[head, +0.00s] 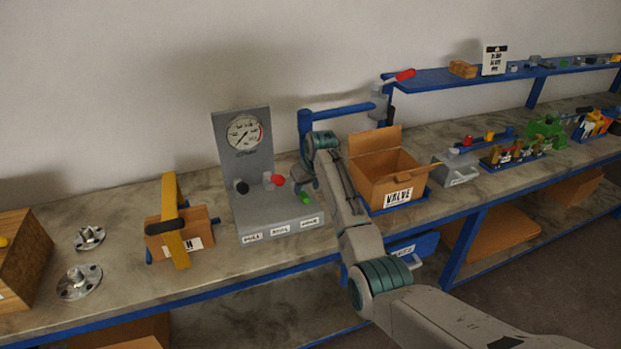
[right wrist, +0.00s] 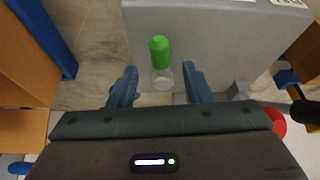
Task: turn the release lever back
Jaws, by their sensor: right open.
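A grey gauge stand (head: 240,150) on the bench carries a black knob (head: 241,187), a red knob (head: 278,180) and a green-tipped handle (head: 304,198). The labels on its front are too small to read surely, so I cannot tell which is named release. My right gripper (head: 303,178) is at the stand's right side, by the green handle. In the right wrist view the right gripper (right wrist: 160,70) is open, with the green handle (right wrist: 159,50) between and just beyond its fingertips, not clasped. The red knob (right wrist: 273,122) shows at the right. My left gripper is out of view.
An open cardboard box (head: 385,190) labelled VALVE stands close to the right of my arm. A blue post with a bar (head: 340,114) rises behind it.

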